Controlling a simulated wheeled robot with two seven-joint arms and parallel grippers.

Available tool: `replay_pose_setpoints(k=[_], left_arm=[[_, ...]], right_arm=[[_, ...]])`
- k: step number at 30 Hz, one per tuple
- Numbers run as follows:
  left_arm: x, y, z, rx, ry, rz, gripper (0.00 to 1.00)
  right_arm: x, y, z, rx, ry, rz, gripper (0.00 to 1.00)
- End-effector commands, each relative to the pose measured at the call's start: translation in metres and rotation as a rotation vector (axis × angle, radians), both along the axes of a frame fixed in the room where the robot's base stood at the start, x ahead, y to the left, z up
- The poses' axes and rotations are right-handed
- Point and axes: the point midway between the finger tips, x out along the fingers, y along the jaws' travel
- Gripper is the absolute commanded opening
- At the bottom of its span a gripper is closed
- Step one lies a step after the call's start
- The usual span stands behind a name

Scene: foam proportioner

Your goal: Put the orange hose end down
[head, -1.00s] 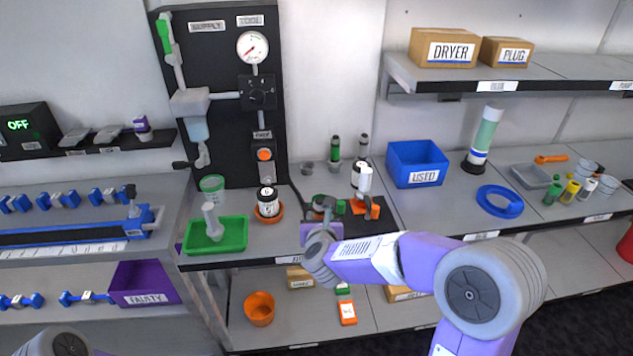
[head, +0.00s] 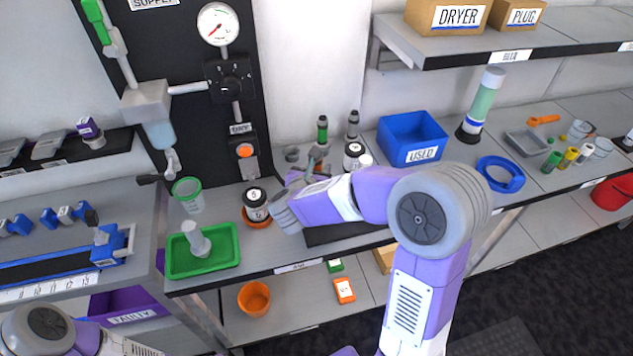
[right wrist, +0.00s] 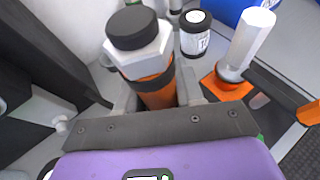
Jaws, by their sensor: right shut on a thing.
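The orange hose end (right wrist: 157,90) is in the right wrist view. It is an orange cylinder with a pale hexagonal collar and a black top. My right gripper (right wrist: 158,92) is shut around its orange body, with one finger on each side. My left gripper is out of view; only part of my left arm shows at the lower left.
A white hexagonal piece (right wrist: 250,40) stands on an orange base right of the hose end, near a black-lidded jar (right wrist: 195,35). A green-banded cylinder (head: 322,132) is behind the gripper. A dark mat (head: 340,233), green tray (head: 232,262) and blue bin (head: 420,155) are nearby.

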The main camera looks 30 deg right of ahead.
Motion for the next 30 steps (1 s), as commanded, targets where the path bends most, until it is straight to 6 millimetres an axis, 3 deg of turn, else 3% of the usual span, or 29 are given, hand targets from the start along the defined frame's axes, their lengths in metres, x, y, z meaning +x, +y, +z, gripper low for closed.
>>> replay_pose_setpoints(k=[7,16,17,21,30], left_arm=[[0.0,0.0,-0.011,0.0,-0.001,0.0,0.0],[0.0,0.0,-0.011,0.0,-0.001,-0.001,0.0],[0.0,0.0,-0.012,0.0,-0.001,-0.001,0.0],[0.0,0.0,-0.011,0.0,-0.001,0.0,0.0],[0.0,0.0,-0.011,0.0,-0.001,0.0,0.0]], right_arm=[[0.0,0.0,-0.034,-0.002,0.005,0.002,0.02],[0.0,0.0,-0.035,0.0,0.0,0.001,0.02],[0.0,0.0,-0.036,0.0,0.001,0.0,0.38],[0.0,0.0,-0.035,0.0,0.001,0.001,0.6],[0.0,0.0,-0.035,0.0,0.001,0.001,0.62]])
